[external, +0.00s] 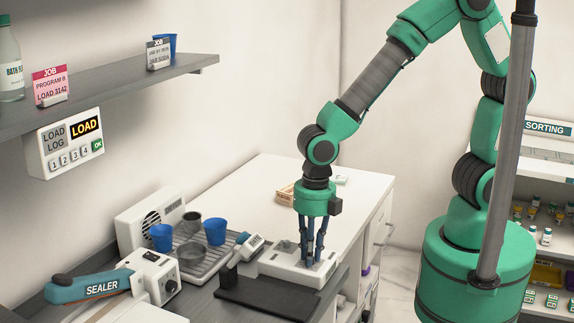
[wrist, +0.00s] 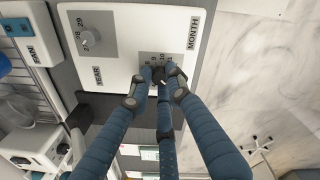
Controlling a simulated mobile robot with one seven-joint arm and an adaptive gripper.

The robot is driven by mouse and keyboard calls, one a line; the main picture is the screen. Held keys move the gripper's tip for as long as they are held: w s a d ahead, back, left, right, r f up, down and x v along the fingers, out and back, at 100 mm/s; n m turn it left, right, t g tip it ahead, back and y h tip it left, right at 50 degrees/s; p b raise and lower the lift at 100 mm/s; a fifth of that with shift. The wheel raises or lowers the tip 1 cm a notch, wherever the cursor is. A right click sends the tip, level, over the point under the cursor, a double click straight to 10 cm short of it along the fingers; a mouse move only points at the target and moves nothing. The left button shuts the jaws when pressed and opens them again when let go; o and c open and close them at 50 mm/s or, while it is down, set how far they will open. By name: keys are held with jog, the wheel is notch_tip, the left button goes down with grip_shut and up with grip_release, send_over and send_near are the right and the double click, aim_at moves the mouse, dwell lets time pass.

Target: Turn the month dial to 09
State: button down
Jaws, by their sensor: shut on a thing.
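The white dial unit (external: 273,262) lies on the counter under my gripper. In the wrist view its panel (wrist: 122,65) carries the labels MONTH and YEAR. The month dial (wrist: 157,76) is small and dark on a grey number patch, beside the MONTH label. My gripper (external: 310,262) points down over the unit. In the wrist view its fingers are closed around the month dial and hide most of it. The number the dial points at cannot be read. The year dial (wrist: 89,38) is a grey knob on its own grey patch, apart from the fingers.
A dark flat plate (external: 262,297) lies in front of the unit. A wire rack (external: 188,262) with blue cups (external: 215,231) and the sealer (external: 100,286) stand to the left. A small wooden item (external: 285,193) lies behind. The white counter (external: 345,215) is mostly clear at back right.

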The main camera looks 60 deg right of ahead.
jog(key=m+p, duration=0.2)
jog(key=m, duration=0.3)
jog(key=shift+r+p, duration=0.1)
jog(key=shift+p, duration=0.3)
jog(key=m+p, duration=0.2)
jog(key=m, duration=0.3)
jog(key=shift+a+m, duration=0.1)
jog(key=shift+m, duration=0.3)
jog(key=m+p, duration=0.1)
jog(key=m, duration=0.3)
jog(key=m+p, duration=0.1)
jog(key=m, duration=0.5)
jog(key=shift+h, duration=0.3)
jog(key=m+p, duration=0.1)
jog(key=m, duration=0.5)
jog(key=shift+w, duration=0.1)
jog(key=m+p, duration=0.1)
jog(key=m, duration=0.5)
jog(key=shift+m, duration=0.3)
jog(key=m, duration=0.3)
jog(key=shift+m+g+p, duration=0.3)
jog(key=shift+p, duration=0.1)
jog(key=shift+w+m+p, duration=0.1)
jog(key=shift+m+p, duration=0.35)
jog(key=shift+m, duration=1.55)
